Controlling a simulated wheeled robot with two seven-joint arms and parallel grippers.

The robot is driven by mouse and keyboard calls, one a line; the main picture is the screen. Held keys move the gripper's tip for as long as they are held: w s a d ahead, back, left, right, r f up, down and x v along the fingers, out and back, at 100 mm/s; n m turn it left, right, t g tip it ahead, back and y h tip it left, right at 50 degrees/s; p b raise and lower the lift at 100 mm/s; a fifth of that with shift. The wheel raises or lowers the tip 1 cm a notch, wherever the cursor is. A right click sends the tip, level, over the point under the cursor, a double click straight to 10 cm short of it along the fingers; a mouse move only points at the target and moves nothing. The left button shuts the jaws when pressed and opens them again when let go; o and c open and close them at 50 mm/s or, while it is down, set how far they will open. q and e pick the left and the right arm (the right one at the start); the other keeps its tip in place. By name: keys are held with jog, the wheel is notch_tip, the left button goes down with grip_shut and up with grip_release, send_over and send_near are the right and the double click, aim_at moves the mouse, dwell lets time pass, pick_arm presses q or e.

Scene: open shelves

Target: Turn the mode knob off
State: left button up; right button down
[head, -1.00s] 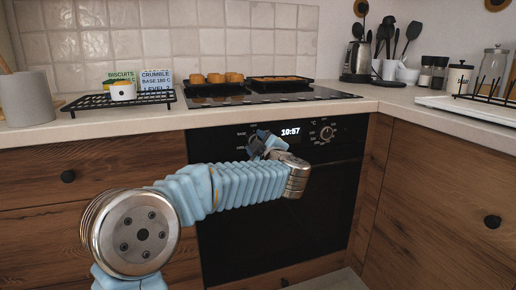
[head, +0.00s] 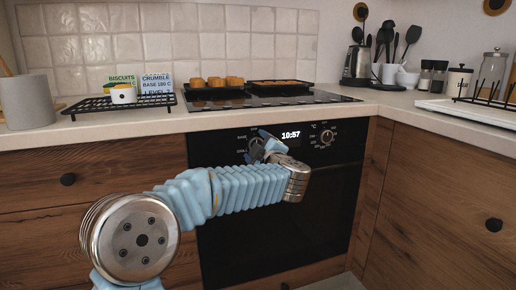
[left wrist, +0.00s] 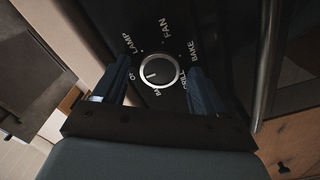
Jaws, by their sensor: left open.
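The mode knob (left wrist: 158,71) is a round dark knob with a pale rim on the black oven panel. Lettering around it reads LAMP, FAN, BAKE and GRILL, with other words partly covered. A short white mark on its face points to the lower left in the left wrist view, roughly toward the partly hidden words. My left gripper (left wrist: 160,82) is open, with one dark finger on each side of the knob. I cannot tell whether either finger touches it. In the head view my left gripper (head: 260,147) is at the panel and largely hides the knob. My right gripper is not in view.
A second knob (head: 327,138) with temperature marks sits right of the lit clock (head: 291,134). The oven door (head: 325,205) is closed below. Baking trays (head: 282,87) of food stand on the hob above. A black rack (head: 118,101) holds a small white pot.

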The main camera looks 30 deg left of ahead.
pick_arm(q)
jog(key=v, duration=1.4)
